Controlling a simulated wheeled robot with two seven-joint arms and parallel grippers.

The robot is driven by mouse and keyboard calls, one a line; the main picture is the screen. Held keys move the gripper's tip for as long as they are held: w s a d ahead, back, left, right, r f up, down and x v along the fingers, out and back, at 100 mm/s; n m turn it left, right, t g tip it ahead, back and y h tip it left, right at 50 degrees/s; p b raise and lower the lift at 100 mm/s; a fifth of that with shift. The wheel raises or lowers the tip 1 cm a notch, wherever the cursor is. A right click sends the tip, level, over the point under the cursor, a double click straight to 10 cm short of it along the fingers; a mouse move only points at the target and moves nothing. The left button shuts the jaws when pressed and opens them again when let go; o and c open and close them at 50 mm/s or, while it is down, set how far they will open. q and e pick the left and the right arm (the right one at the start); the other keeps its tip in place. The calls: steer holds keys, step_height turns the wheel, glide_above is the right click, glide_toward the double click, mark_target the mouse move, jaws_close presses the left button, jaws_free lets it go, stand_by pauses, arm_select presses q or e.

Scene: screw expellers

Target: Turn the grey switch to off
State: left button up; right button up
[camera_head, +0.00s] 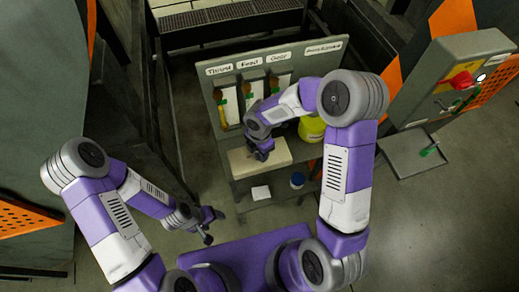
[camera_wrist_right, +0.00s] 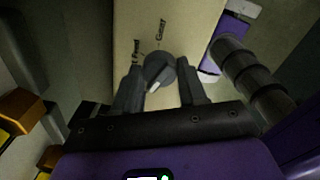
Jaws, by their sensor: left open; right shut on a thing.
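The grey switch (camera_wrist_right: 158,70) is a round knob with a pale pointer mark, set on a cream box (camera_head: 243,165). In the right wrist view the box face (camera_wrist_right: 180,25) carries small printed words and the pointer mark faces the gripper side, slightly left. My right gripper (camera_wrist_right: 160,92) is shut on the switch, a finger on each side of it. In the head view my right gripper (camera_head: 262,152) reaches down onto the box top and hides the switch. My left gripper (camera_head: 211,227) is open and empty, low and left of the box.
A grey shelf unit with a labelled back panel (camera_head: 235,95) stands behind the box. A yellow container (camera_head: 312,129) and a blue-capped jar (camera_head: 297,181) are right of it. A white card (camera_head: 261,192) lies below. A control box with a red switch (camera_head: 461,80) stands right.

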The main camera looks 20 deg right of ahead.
steer(key=shift+n, duration=0.6)
steer(key=o, duration=1.1)
steer(key=shift+c, duration=0.2)
steer(key=shift+r, duration=0.1)
step_height(320, 180, up, 7)
steer(key=shift+r+p, duration=0.2)
steer(key=shift+p, duration=0.25)
